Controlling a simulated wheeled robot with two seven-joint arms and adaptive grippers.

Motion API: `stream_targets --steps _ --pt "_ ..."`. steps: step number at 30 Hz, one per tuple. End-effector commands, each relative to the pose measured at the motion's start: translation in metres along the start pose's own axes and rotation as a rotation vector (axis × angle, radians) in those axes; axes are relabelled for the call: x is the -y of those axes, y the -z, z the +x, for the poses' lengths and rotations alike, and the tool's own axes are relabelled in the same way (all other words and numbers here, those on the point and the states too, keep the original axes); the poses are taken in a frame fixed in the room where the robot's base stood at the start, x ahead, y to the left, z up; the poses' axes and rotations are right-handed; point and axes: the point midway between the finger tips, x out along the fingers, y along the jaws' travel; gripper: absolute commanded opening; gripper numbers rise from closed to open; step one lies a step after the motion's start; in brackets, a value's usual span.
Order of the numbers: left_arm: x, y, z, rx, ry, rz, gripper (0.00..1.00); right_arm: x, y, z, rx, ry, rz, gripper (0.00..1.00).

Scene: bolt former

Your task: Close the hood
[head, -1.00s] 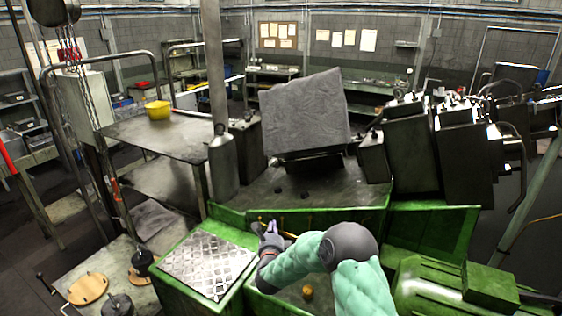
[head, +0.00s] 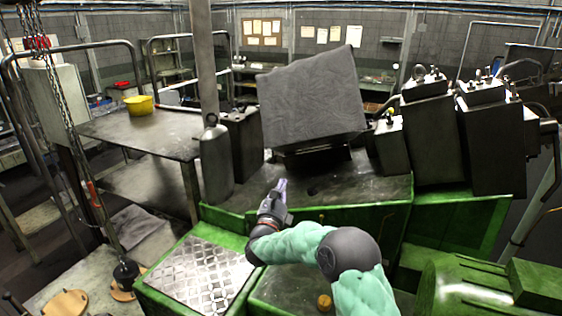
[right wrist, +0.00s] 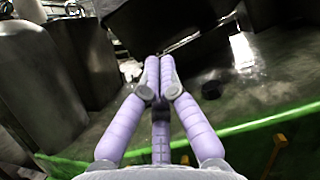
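The hood looks to be the large grey box-shaped cover (head: 312,98) at the middle of the head view. It is tilted and raised above the dark machine bed, with a dark gap beneath its lower edge. My right gripper (head: 281,186) is below and slightly left of the hood, over the near edge of the bed, and does not touch the hood. In the right wrist view the purple fingers (right wrist: 158,68) meet at their tips, with nothing seen between them. My left gripper is not in view.
A grey cylinder (head: 215,165) stands left of the hood, and dark machine blocks (head: 432,135) stand to its right. A green machine frame (head: 450,222) and a diamond-plate step (head: 205,272) are near me. A table with a yellow bowl (head: 139,105) is at the left.

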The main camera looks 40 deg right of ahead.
Motion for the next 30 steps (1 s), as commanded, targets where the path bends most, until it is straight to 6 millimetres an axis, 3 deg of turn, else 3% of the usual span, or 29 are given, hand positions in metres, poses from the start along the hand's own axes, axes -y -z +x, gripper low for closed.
stream_targets --steps 2,8,23,30 --pt "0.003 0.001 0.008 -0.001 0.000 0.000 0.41 -0.003 0.007 -0.002 0.001 0.002 0.002 0.00" --pt "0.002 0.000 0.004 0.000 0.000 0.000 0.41 -0.001 0.006 0.010 0.001 0.006 0.002 0.00" --pt "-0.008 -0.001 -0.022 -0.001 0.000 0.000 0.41 -0.001 0.005 0.098 0.002 0.004 0.001 0.00" --pt "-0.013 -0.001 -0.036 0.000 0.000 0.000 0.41 -0.002 -0.017 0.120 0.002 0.002 0.002 0.00"
